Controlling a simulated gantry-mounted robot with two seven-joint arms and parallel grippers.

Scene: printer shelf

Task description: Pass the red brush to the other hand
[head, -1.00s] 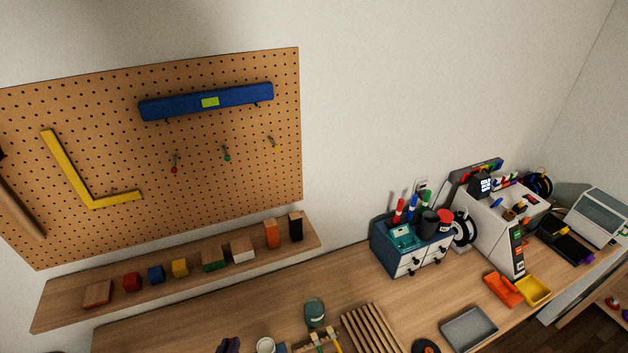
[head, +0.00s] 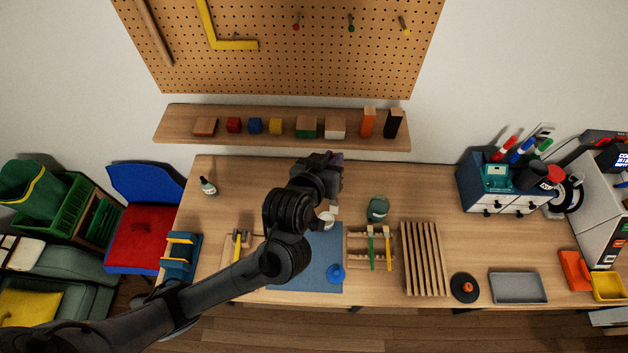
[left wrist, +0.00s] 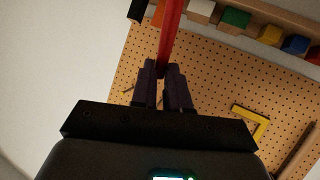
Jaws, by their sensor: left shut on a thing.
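My left gripper (head: 332,160) is raised over the back of the workbench, in front of the wall shelf. In the left wrist view its two dark fingers (left wrist: 165,82) are closed on the red brush (left wrist: 170,35). Only a long red length of the brush shows, running up out of the frame from between the fingertips. In the head view I cannot make out the brush; the gripper and arm seem to hide it. My right gripper is in neither view.
A blue mat (head: 310,270), a wooden rack with thin tools (head: 358,249), a green jar (head: 378,209) and a slatted rack (head: 422,258) are on the workbench. A grey tray (head: 518,287) lies to the right. The shelf (head: 175,126) holds several blocks.

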